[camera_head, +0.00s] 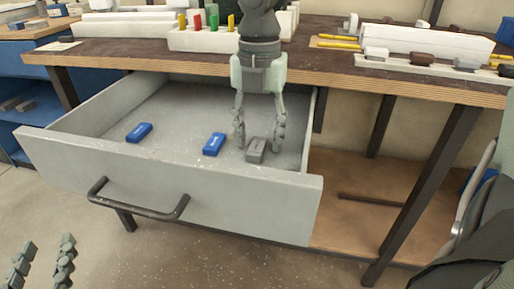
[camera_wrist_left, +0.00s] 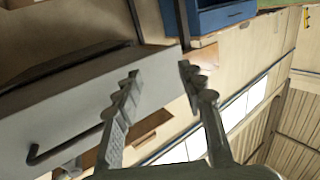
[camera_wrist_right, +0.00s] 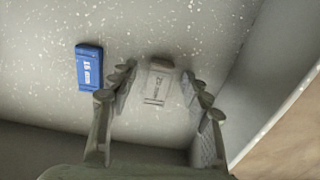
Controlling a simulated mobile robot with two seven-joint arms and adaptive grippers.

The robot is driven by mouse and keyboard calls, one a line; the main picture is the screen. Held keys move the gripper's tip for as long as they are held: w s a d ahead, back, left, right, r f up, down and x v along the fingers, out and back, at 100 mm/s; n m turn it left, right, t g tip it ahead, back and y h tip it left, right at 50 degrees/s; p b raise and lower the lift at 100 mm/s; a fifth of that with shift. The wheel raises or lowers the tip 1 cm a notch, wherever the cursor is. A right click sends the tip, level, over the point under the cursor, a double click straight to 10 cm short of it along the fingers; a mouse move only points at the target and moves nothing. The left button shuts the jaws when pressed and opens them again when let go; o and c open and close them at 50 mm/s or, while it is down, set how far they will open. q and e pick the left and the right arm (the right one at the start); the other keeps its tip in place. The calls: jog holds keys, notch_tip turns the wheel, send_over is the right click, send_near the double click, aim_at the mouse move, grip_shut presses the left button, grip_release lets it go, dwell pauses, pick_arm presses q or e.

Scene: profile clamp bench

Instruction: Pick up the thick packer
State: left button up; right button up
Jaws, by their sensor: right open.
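A grey packer (camera_head: 256,150) lies on the floor of the open drawer (camera_head: 180,187), near its right side. In the right wrist view the grey packer (camera_wrist_right: 157,82) lies between and just beyond my fingertips, with a small printed label I cannot read surely. It looks thicker than the blue ones. My right gripper (camera_head: 259,142) points down over it, open and not closed on it; it also shows in the right wrist view (camera_wrist_right: 160,88). Two blue packers (camera_head: 139,132) (camera_head: 214,144) lie to its left. My left gripper (camera_head: 40,262) is open and empty in front of the drawer; in the left wrist view (camera_wrist_left: 158,78) nothing is between its fingers.
The drawer's front with its dark handle (camera_head: 138,205) faces me, and its right wall is close to my right gripper. The dark bench top (camera_head: 130,50) overhangs the drawer's back. A block with coloured pegs (camera_head: 205,40) stands on it. A brown shelf (camera_head: 345,205) is at lower right.

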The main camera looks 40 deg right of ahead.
jog(key=c, duration=1)
jog(key=shift+o, duration=0.2)
